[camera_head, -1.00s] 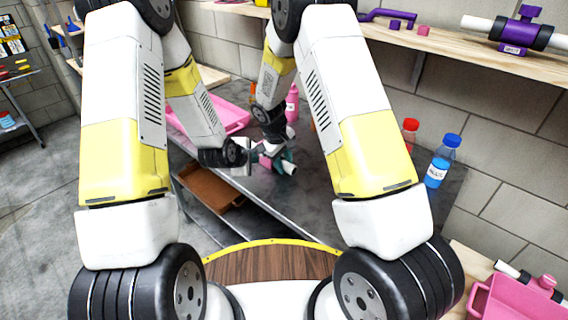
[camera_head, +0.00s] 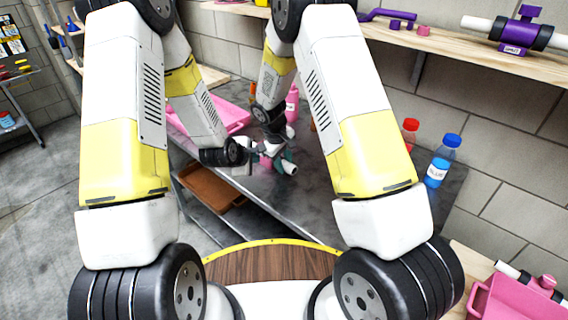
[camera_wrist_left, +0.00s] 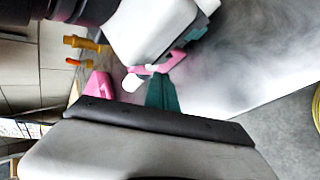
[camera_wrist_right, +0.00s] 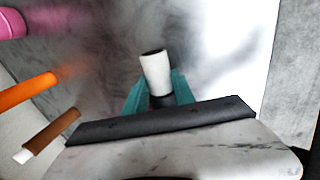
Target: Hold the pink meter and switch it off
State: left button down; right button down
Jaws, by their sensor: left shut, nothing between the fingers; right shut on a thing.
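The pink meter (camera_head: 266,161) is held over the grey table, small and partly covered by my arms in the head view. In the left wrist view its pink part (camera_wrist_left: 168,62) and a white pipe end (camera_wrist_left: 132,83) show beside my right gripper (camera_wrist_left: 192,40). My right gripper (camera_wrist_right: 157,92) is shut on the meter, with the white pipe (camera_wrist_right: 155,72) sticking out beyond its teal fingers. My left gripper (camera_wrist_left: 163,88) is shut and empty, its teal fingertips close to the pink part. I cannot tell whether they touch. The meter's switch and display cannot be made out.
A pink tray (camera_head: 236,118) and a pink bottle (camera_head: 292,104) are behind the grippers on the grey table (camera_head: 315,205). A blue-labelled bottle (camera_head: 440,165) and a red-capped bottle (camera_head: 410,133) stand at the right. A purple meter (camera_head: 517,36) lies on the upper shelf.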

pick_arm(q)
jog(key=shift+w+d, duration=0.2)
jog(key=shift+w, duration=0.05)
jog(key=shift+w+d, duration=0.1)
jog(key=shift+d, duration=0.05)
dwell(0.4)
jog(key=shift+s+a, duration=0.45)
dwell(0.3)
jog(key=shift+s+a, duration=2.1)
jog(key=shift+a, duration=0.05)
pick_arm(e)
jog(key=c, duration=0.9)
grip_release()
jog(key=shift+c, duration=0.2)
